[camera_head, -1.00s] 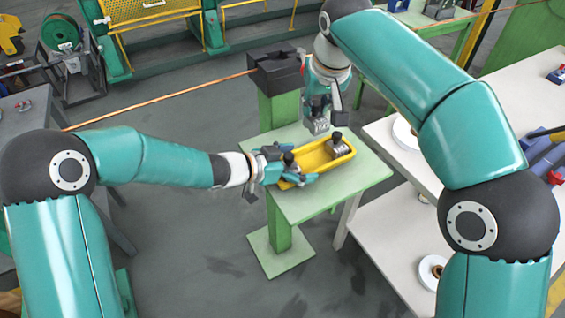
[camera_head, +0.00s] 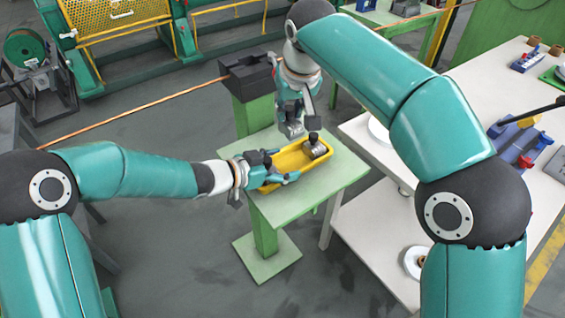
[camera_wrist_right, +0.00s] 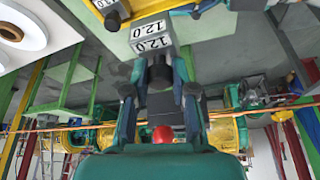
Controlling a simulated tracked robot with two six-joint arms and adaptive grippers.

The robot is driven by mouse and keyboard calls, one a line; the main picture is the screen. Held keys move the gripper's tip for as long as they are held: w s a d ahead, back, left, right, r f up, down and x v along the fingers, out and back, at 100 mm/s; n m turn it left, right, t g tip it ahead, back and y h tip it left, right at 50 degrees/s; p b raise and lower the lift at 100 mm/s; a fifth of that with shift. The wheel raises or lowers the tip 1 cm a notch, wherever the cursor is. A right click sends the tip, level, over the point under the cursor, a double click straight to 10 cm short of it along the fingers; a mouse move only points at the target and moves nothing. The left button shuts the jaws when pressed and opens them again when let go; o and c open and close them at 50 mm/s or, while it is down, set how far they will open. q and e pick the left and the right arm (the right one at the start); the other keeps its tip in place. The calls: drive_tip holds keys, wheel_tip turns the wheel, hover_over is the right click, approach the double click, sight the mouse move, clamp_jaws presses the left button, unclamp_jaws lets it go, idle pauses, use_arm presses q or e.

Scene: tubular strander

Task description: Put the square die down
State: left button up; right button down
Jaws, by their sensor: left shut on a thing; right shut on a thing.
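A grey square block with a "12.0" label, seemingly the square die (camera_wrist_right: 152,36), hangs by its black knob between the fingers of my right gripper (camera_wrist_right: 160,82). In the head view this gripper (camera_head: 292,112) and the die (camera_head: 295,129) are just above the far side of the yellow tray (camera_head: 292,160). A second grey die with a black knob (camera_head: 317,147) is in the tray's right end. My left gripper (camera_head: 268,172) is shut at the tray's left end, apparently on the tray, its fingers partly hiding that end.
The tray is over the pale green stand table (camera_head: 325,178). A dark box (camera_head: 247,75) on a green post stands behind it, with a copper wire (camera_head: 150,105) running past. A white workbench (camera_head: 505,95) with tools is at the right.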

sight(294, 133)
use_arm(q)
drive_tip(key=shift+w, duration=0.1)
use_arm(e)
wheel_tip(294, 133, down, 11)
drive_tip(key=shift+f, duration=0.1)
idle(0.4)
drive_tip(key=c, duration=1)
unclamp_jaws()
drive_tip(key=shift+f, duration=0.1)
drive_tip(key=shift+o, duration=0.2)
drive_tip(key=v, duration=1.2)
drive_tip(key=shift+d, duration=0.1)
use_arm(q)
drive_tip(key=o, duration=1.2)
drive_tip(key=shift+c, duration=0.2)
